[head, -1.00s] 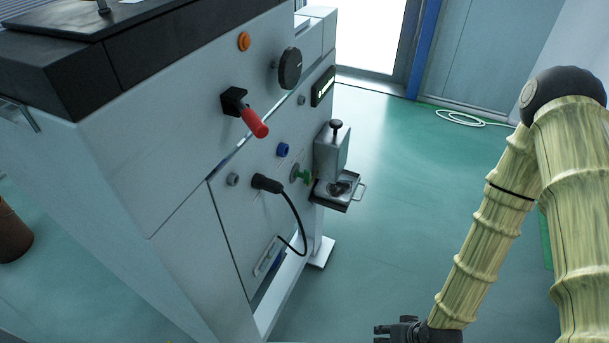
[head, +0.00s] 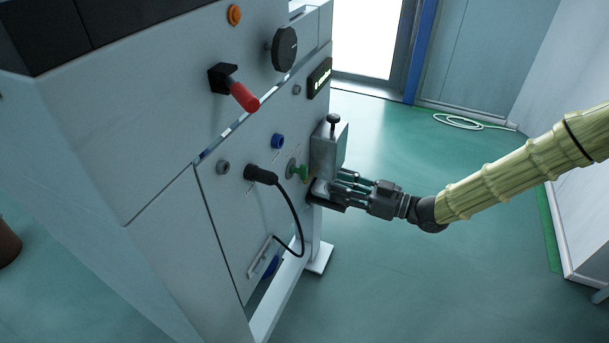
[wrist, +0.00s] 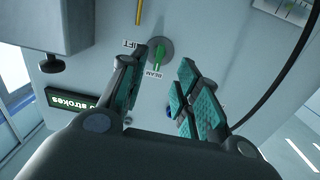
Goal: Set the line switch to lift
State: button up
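The line switch (head: 299,171) is a green lever on a round grey plate low on the panel's front face. In the wrist view the green lever (wrist: 158,58) points down the picture toward a label reading BEAM. A label reading LIFT (wrist: 130,44) is to the left of the plate. My gripper (head: 338,184) is at the panel, just right of the switch in the head view. In the wrist view my gripper (wrist: 163,60) is open and empty, one finger on each side of the lever. I cannot tell whether either finger touches it.
A grey box with a black knob (head: 328,150) stands out from the panel right by my gripper. A black plug and cable (head: 262,175) are left of the switch. A red-handled lever (head: 243,96) and black dial (head: 284,49) are above. Open floor is right.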

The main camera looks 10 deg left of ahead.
aim_at(304, 179)
jog(key=shift+n+g, duration=0.3)
jog(key=shift+n, duration=0.2)
jog(key=a, duration=0.3)
jog(key=w+a+r, duration=0.1)
jog(key=a, duration=0.3)
jog(key=w+a+p, duration=0.1)
jog(key=a, duration=0.2)
jog(key=shift+w+a+r, duration=0.15)
jog(key=shift+w+a, duration=0.05)
jog(key=shift+a, duration=0.15)
grip_shut()
